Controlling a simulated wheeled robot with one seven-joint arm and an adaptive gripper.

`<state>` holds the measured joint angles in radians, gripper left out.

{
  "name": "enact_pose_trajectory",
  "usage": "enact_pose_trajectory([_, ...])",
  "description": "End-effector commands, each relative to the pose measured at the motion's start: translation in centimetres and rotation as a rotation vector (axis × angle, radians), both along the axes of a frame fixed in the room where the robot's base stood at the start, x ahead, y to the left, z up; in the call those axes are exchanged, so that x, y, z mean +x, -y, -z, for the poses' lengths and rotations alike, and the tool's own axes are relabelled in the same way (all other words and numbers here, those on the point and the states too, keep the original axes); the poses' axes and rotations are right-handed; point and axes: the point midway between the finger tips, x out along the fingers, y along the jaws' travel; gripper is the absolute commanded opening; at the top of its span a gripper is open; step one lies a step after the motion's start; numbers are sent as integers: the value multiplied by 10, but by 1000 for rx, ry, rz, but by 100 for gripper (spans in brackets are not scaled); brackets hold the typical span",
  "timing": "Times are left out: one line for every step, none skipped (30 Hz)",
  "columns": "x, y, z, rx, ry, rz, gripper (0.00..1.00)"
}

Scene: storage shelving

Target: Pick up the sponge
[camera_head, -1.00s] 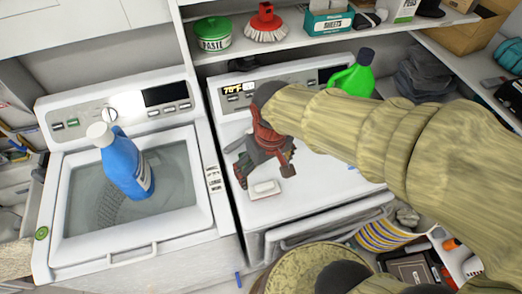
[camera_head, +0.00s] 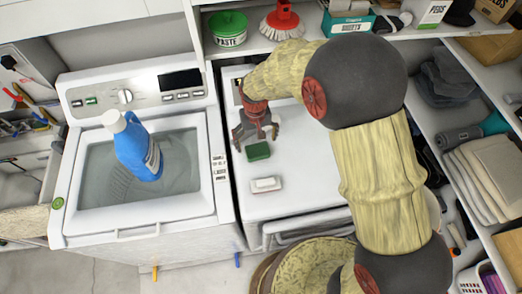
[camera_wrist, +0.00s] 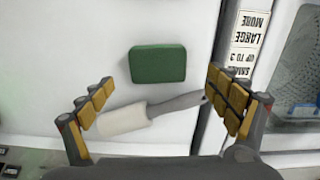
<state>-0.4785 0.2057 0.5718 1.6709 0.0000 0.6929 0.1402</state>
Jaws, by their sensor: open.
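The green block (camera_head: 258,151), which looks like the sponge, lies flat on the white top of the right-hand machine (camera_head: 318,165). It shows whole in the wrist view (camera_wrist: 157,63), near the top middle. My gripper (camera_head: 257,134) is open and empty, just behind the block in the head view. In the wrist view the spread fingers (camera_wrist: 158,80) stand either side of the space below the block, with no contact visible. How high the fingertips are above the surface is hard to tell.
A white roller with a grey handle (camera_wrist: 125,120) lies between the fingers beside the block. A small white bar (camera_head: 266,185) lies nearer the front edge. A blue bottle (camera_head: 138,150) stands on the left washer. Shelves (camera_head: 470,100) line the back and right.

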Motion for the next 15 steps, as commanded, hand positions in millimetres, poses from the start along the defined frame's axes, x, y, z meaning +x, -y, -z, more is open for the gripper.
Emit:
enact_pose_trajectory([0,0,6,0,-1,0,89])
enact_pose_trajectory([0,1,8,0,-1,0,89])
enact_pose_trajectory([0,1,11,0,-1,0,89])
enact_pose_trajectory([-1,1,13,-1,-2,0,89])
enact_pose_trajectory([-1,1,14,-1,-2,0,89])
enact_pose_trajectory([-1,1,17,-1,-2,0,89])
enact_pose_trajectory([-1,2,20,-1,-2,0,89])
enact_pose_trajectory([-1,2,24,-1,-2,0,89])
enact_pose_trajectory([-2,3,29,-1,-3,0,89])
enact_pose_trajectory([-2,3,34,-2,-3,0,89])
enact_pose_trajectory([-3,3,39,-1,-3,0,89])
enact_pose_trajectory([-3,4,45,-2,-3,0,89])
enact_pose_trajectory([-3,4,49,-1,-3,0,89])
enact_pose_trajectory([-2,3,53,-1,-2,0,89])
enact_pose_trajectory([-2,3,57,-1,-2,0,89])
